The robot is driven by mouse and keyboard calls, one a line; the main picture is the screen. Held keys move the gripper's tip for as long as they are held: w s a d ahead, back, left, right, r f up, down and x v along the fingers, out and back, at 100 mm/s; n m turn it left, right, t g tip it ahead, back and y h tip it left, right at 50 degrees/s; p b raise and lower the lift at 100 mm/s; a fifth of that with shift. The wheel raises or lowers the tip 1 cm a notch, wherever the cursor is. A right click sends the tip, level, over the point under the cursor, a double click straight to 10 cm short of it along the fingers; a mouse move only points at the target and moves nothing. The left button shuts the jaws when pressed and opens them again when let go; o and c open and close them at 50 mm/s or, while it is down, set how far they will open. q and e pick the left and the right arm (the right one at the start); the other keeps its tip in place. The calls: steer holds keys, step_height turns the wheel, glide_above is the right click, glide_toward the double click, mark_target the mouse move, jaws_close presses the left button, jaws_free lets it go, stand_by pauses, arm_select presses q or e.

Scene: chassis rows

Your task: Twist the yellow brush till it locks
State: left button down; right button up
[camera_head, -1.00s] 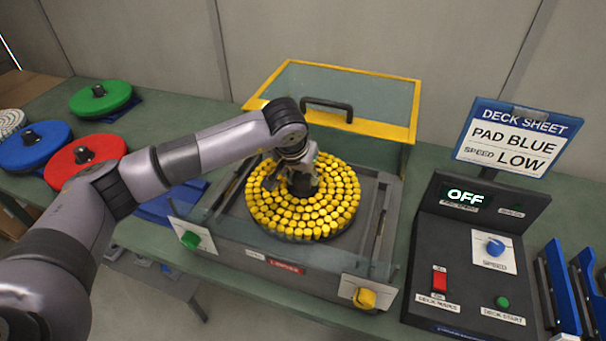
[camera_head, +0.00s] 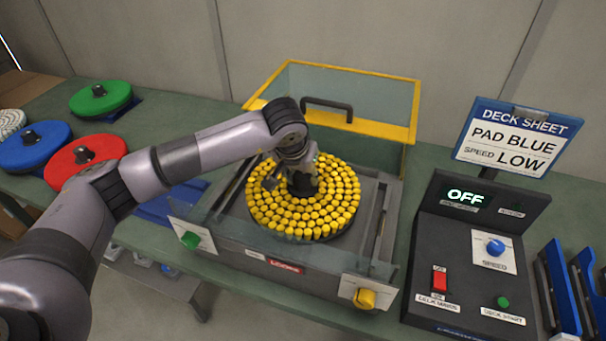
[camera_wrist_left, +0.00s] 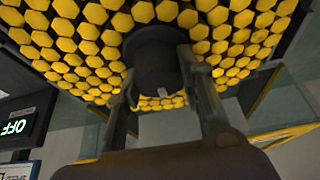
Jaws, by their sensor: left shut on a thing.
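The yellow brush (camera_head: 318,218) is a round disc covered in yellow tufts, lying in the grey deck (camera_head: 372,195) on the bench. My left gripper (camera_head: 300,184) reaches down over its centre and is shut on the dark hub. In the left wrist view the yellow brush (camera_wrist_left: 75,50) fills the upper part, and the two fingers of my left gripper (camera_wrist_left: 157,95) stand on either side of the dark round hub (camera_wrist_left: 157,55). The hub's underside and any locking feature are hidden. My right gripper is not in view.
A yellow-framed clear lid (camera_head: 415,100) stands raised behind the deck. Green (camera_head: 100,98), red (camera_head: 85,160) and blue (camera_head: 32,148) discs lie at left. A control box (camera_head: 470,265) at right reads OFF; its sign (camera_head: 515,138) reads PAD BLUE, SPEED LOW.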

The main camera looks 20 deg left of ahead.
arm_select(q)
steer(key=shift+f+m+h+b, duration=0.1)
steer(key=shift+m+h+b, duration=0.5)
steer(key=shift+m+b, duration=0.85)
stand_by(2.0)
steer(key=shift+s+d+f+m+g+h+b, duration=0.15)
steer(key=shift+m+g+h+b, duration=0.1)
steer(key=shift+m, duration=0.35)
steer(key=shift+s+f+m+g+h+b, duration=0.15)
steer(key=shift+m+b, duration=0.1)
steer(key=shift+m, duration=0.3)
stand_by(1.0)
steer(key=shift+r, duration=0.1)
steer(key=c, duration=1.5)
jaws_free()
steer(key=o, duration=0.5)
steer(key=shift+w+d+r, duration=0.1)
steer(key=shift+w+r, duration=0.05)
steer(key=shift+w, duration=0.05)
steer(key=shift+w+a, duration=0.1)
steer(key=shift+a, duration=0.1)
